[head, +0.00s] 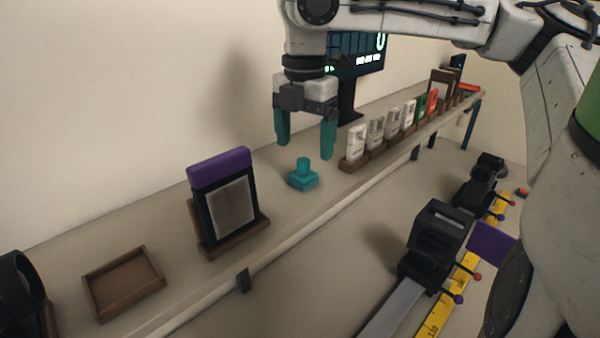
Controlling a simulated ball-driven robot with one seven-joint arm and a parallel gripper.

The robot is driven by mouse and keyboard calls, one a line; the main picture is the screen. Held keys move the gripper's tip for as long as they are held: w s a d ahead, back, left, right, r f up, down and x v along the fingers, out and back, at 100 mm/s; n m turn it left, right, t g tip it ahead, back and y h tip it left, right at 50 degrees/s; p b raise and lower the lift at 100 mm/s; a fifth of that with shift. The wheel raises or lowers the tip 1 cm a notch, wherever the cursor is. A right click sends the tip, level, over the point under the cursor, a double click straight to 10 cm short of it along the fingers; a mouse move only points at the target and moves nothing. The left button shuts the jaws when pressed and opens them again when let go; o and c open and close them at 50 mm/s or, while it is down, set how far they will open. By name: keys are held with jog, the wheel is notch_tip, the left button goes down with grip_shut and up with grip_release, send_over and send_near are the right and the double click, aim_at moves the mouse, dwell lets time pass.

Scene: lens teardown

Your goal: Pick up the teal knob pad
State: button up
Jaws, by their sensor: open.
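The teal knob pad (303,177) is a square base with a round knob on top. It stands upright on the long shelf (290,221), right of the purple-topped frame. My gripper (306,148) points down above and slightly beyond the pad in the head view, its two teal fingers spread apart. Nothing is between the fingers. The left finger is up and left of the knob, and the right finger is up and right of it. The fingers look apart from the pad, though the exact height gap is hard to tell.
A black frame with a purple top (220,172) stands left of the pad. An empty wooden tray (124,312) lies further left. A row of small upright blocks (357,144) stands close on the right. A dark display (352,75) stands behind. Black rail-mounted devices (436,234) are lower right.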

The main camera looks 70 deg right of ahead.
aim_at(302, 160)
jog(key=shift+w+f+p, duration=0.1)
jog(key=shift+f+p, duration=0.3)
jog(key=shift+f, duration=3)
jog(key=c, duration=1.1)
jog(key=shift+r, duration=0.1)
jog(key=shift+c, duration=0.2)
jog(key=shift+r, duration=0.5)
notch_tip(302, 160, up, 2)
jog(key=shift+r, duration=0.2)
jog(key=s+r, duration=0.1)
jog(key=s+a+r, duration=0.1)
jog(key=r, duration=0.1)
jog(key=s+r, duration=0.1)
jog(key=s, duration=0.1)
jog(key=shift+a+r+b, duration=0.25)
jog(key=shift+r+b, duration=0.05)
jog(key=shift+r, duration=0.05)
jog(key=s+a+r, duration=0.1)
jog(key=s, duration=0.2)
jog(key=s+a+r, duration=0.1)
jog(key=s+r, duration=0.1)
jog(key=s, duration=0.1)
jog(key=s+a+r+b, duration=0.1)
jog(key=s, duration=0.2)
jog(key=shift+a+r, duration=0.3)
jog(key=shift+r, duration=0.1)
